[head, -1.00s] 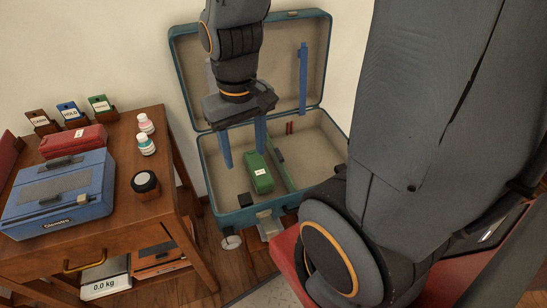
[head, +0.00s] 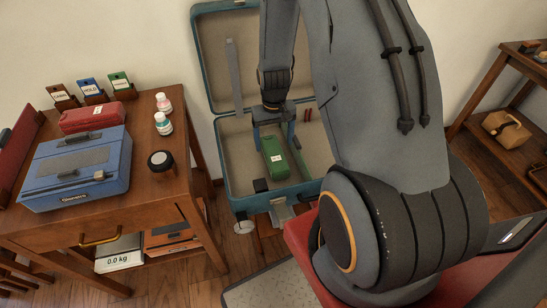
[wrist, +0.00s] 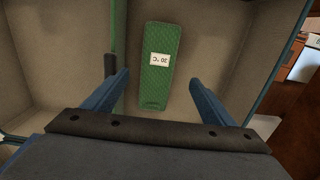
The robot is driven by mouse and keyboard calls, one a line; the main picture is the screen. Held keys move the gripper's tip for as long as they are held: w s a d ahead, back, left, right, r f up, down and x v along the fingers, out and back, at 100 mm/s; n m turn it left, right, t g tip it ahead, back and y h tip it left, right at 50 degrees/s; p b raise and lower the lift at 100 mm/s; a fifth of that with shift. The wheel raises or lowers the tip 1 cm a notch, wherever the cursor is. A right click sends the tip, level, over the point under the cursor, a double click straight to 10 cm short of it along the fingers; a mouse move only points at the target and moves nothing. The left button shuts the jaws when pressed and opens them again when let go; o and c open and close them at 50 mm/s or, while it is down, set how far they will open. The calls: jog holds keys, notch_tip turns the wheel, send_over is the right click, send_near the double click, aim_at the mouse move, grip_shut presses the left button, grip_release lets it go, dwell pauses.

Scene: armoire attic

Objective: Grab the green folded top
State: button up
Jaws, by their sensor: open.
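The green folded top (head: 274,158) is a narrow green bundle with a small white label. It lies in the bottom part of the open teal suitcase (head: 228,184). In the wrist view the green folded top (wrist: 157,85) lies lengthwise, and its label reads "20 °C". My gripper (head: 273,137) is over the suitcase, pointing down. In the wrist view its two blue fingers (wrist: 161,88) are spread wide, one to each side of the top's near end, with nothing between them held. I cannot tell the exact height of the fingertips above the top.
A green divider strip (wrist: 118,60) runs beside the top in the suitcase. A shelf (head: 500,95) stands at right.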

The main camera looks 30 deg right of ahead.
aim_at(274, 152)
jog(key=shift+w+d+f+p, duration=0.1)
jog(key=shift+w+f+p, duration=0.05)
jog(key=shift+f, duration=1.25)
jog(key=shift+w+d+f+p, duration=0.1)
jog(key=shift+w+f+p, duration=0.05)
jog(key=shift+f, duration=1.25)
jog(key=shift+w+d+f+p, duration=0.1)
jog(key=shift+w+f+p, duration=0.05)
jog(key=shift+f, duration=1.25)
jog(key=c, duration=1.2)
